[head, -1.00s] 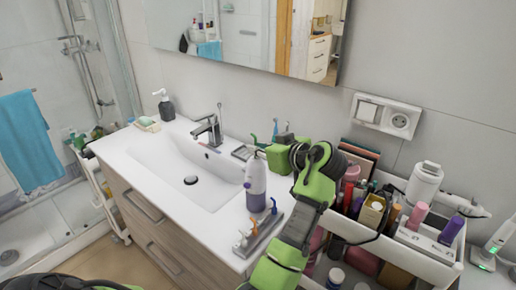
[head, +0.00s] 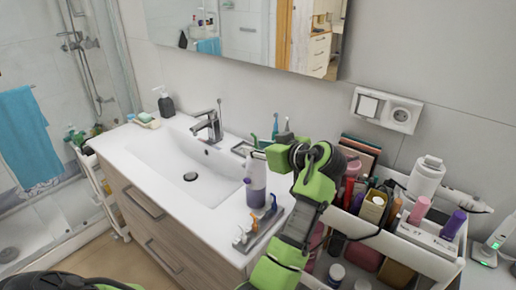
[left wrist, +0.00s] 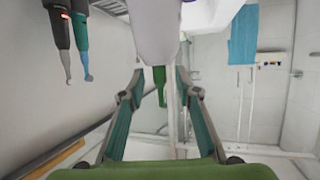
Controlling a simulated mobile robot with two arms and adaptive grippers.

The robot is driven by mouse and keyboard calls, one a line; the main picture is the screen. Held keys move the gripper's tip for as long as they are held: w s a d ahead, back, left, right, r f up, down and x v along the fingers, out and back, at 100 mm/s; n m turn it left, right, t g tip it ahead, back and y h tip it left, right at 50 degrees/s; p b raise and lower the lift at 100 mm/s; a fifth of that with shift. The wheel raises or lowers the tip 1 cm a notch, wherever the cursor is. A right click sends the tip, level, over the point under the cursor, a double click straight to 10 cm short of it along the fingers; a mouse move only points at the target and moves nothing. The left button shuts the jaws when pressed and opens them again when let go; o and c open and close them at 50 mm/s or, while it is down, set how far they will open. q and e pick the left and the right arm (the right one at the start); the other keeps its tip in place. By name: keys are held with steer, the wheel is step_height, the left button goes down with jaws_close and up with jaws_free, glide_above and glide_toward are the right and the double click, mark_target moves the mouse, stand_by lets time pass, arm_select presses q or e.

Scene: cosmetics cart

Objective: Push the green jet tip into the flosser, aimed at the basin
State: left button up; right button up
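The flosser (head: 256,181) stands upright on the counter, a white-and-lavender body to the right of the basin (head: 172,160). It also shows at the top of the left wrist view (left wrist: 155,28). The green jet tip (left wrist: 160,86) shows there at the flosser's top end; I cannot tell how deep it sits or its exact aim. My left gripper (left wrist: 160,74) is open, its two fingers apart on either side of the green tip with gaps visible. In the head view my left gripper (head: 260,155) is at the flosser's top. My right gripper is not in view.
A grey holder (head: 262,236) with orange and blue tips lies on the counter before the flosser. Toothbrushes (left wrist: 72,38) stand behind. A white cart (head: 425,248) full of bottles is at right. The faucet (head: 208,125) is behind the basin.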

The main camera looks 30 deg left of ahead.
arm_select(q)
step_height(320, 180, up, 10)
stand_by(0.5)
steer(key=shift+d+f, duration=0.1)
stand_by(0.7)
